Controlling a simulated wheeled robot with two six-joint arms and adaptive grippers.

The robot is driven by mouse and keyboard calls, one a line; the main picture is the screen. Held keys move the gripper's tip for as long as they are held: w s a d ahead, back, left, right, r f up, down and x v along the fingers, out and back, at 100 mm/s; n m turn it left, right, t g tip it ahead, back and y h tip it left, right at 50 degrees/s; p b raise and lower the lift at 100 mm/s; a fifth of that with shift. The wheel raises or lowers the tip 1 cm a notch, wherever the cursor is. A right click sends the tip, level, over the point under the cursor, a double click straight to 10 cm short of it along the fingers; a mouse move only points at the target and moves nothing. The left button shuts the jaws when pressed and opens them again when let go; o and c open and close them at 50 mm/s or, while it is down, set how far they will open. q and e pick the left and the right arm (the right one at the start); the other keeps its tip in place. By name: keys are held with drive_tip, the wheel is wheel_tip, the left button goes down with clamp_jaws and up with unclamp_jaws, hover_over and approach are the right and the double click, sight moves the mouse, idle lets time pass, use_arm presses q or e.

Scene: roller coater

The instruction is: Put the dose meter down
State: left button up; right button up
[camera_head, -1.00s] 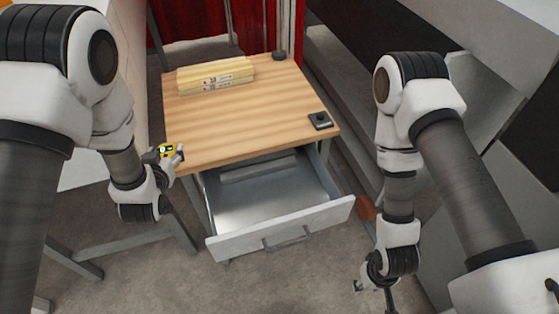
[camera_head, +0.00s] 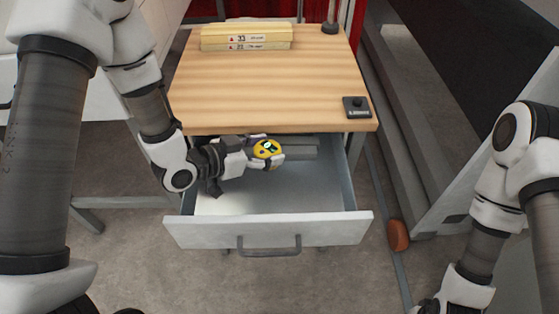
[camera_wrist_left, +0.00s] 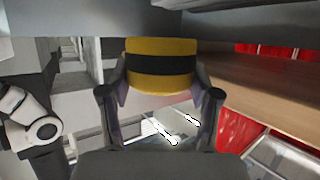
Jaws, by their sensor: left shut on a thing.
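The dose meter (camera_head: 267,149) is a small yellow device with a dark display. My left gripper (camera_head: 270,156) is shut on it and holds it over the open drawer (camera_head: 290,194), just in front of the table edge. In the left wrist view the dose meter (camera_wrist_left: 162,66) shows as a yellow block with a black band between the two fingers of the left gripper (camera_wrist_left: 160,95). How high it is above the drawer floor is hard to tell. My right arm is at the right edge, and its gripper is out of the picture.
A grey block (camera_head: 305,150) lies at the drawer's back. The drawer's front and right are clear.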

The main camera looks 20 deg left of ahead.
use_arm(q)
wheel_tip(320, 180, down, 4)
drive_tip(key=shift+s+r, duration=0.1)
drive_tip(key=shift+r, duration=0.05)
drive_tip(key=shift+f, duration=0.25)
drive_tip(key=w+d, duration=0.2)
drive_tip(key=w, duration=0.1)
drive_tip(key=shift+w+d+f, duration=0.1)
drive_tip(key=shift+d+f, duration=0.1)
drive_tip(key=shift+d, duration=0.2)
drive_tip(key=shift+f, duration=0.35)
drive_tip(key=shift+a, duration=0.2)
drive_tip(key=shift+f, duration=0.1)
drive_tip(key=shift+d+f, duration=0.1)
drive_tip(key=shift+f, duration=0.15)
drive_tip(key=shift+f+b, duration=0.3)
drive_tip(key=o, duration=1.3)
